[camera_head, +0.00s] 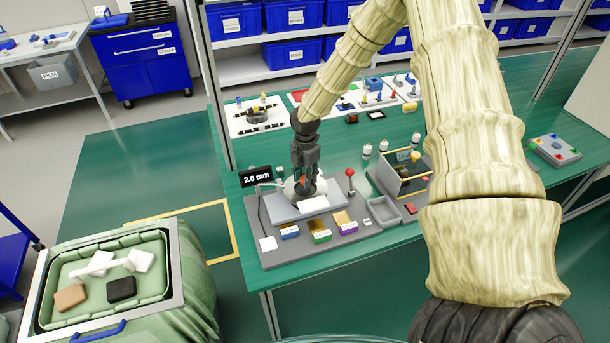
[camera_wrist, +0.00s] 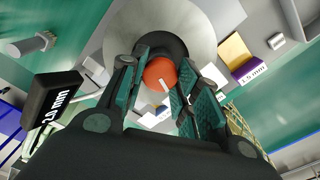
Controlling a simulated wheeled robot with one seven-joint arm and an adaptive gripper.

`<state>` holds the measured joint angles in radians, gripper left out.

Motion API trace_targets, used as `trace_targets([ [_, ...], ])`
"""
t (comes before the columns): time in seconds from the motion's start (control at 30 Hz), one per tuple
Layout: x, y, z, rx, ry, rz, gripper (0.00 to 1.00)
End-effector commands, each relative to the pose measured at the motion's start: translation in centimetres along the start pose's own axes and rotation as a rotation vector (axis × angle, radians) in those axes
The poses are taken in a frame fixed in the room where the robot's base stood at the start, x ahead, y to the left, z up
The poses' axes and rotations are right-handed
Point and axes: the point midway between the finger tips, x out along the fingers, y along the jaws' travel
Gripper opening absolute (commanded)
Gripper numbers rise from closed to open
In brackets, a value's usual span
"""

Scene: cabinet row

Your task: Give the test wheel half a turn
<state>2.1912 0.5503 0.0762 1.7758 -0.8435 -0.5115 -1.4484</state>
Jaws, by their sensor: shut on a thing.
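The test wheel shows in the wrist view as a pale round disc (camera_wrist: 208,42) with a dark hub (camera_wrist: 152,43). An orange knob (camera_wrist: 158,73) with a white mark is at its centre. My gripper (camera_wrist: 162,88) has its fingers on both sides of the knob and is shut on it. In the head view my gripper (camera_head: 305,186) points down onto the wheel on a grey test stand (camera_head: 262,214). My fingers hide most of the knob and hub there. A black display (camera_head: 256,176) beside it reads 2.0 mm.
Blue (camera_head: 289,232), green (camera_head: 320,237) and purple (camera_head: 347,228) labelled blocks line the stand's front. A lever with a red ball (camera_head: 349,172) stands right of my gripper. A grey clear-fronted box (camera_head: 405,180) is farther right. A green tray (camera_head: 70,257) sits at lower left.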

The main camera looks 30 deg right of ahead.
Motion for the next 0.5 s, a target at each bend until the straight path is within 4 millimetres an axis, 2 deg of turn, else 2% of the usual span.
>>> trace_targets([
  [0.2,-0.14,0.04,0.23,-0.154,-0.002,0.002,0.08],
  [0.5,-0.15,0.1,0.27,-0.28,-0.003,0.002,0.08],
])
